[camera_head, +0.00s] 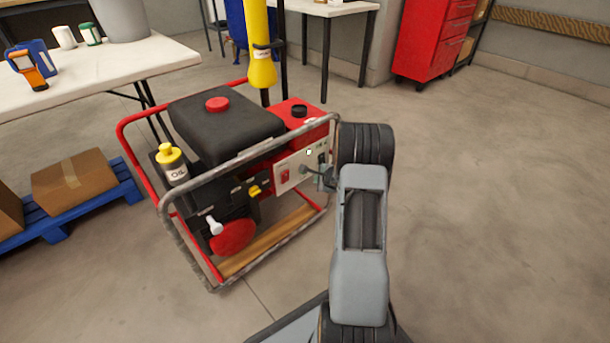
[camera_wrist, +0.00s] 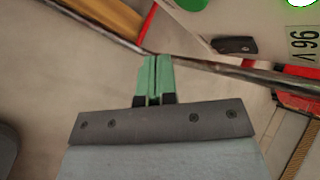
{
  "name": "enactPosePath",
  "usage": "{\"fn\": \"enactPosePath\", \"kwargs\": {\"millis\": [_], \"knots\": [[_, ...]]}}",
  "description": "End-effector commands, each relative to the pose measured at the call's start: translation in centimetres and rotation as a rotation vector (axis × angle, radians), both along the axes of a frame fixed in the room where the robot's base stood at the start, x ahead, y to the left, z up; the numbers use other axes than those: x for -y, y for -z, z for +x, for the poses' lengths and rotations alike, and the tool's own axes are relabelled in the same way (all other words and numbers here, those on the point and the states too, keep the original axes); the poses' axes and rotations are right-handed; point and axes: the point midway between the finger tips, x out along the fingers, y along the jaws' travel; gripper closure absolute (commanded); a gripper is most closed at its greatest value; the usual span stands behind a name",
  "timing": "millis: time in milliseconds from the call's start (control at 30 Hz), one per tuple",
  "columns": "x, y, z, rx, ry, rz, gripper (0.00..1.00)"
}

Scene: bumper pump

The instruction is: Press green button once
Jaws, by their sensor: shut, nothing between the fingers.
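The generator's light control panel (camera_head: 290,172) faces my arm in the head view, inside a tubular frame. In the wrist view a green round shape (camera_wrist: 188,4), likely the green button, is cut off by the top edge. My gripper (camera_wrist: 157,62) has its green fingers together with nothing between them. Its tips appear just below a metal frame bar in the wrist view, and I cannot tell whether they touch it. In the head view my gripper (camera_head: 318,178) is small and close in front of the panel, partly hidden by my wrist.
The frame bar (camera_wrist: 225,70) crosses the wrist view between my fingertips and the green shape. A black switch (camera_wrist: 234,45) and a "96 V" label (camera_wrist: 303,43) lie to the right. A table (camera_head: 110,70) stands at left; the floor (camera_head: 490,200) at right is clear.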

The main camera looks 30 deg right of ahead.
Motion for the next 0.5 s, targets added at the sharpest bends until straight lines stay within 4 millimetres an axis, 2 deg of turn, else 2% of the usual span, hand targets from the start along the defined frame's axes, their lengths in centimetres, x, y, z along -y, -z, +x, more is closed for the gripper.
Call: {"fn": "enactPosePath", "kwargs": {"millis": [200,500], "knots": [[0.2,0.1,-1.4,0.001,0.0,0.001,1.0],[0.3,0.0,-1.7,0.0,-0.001,0.001,1.0]]}}
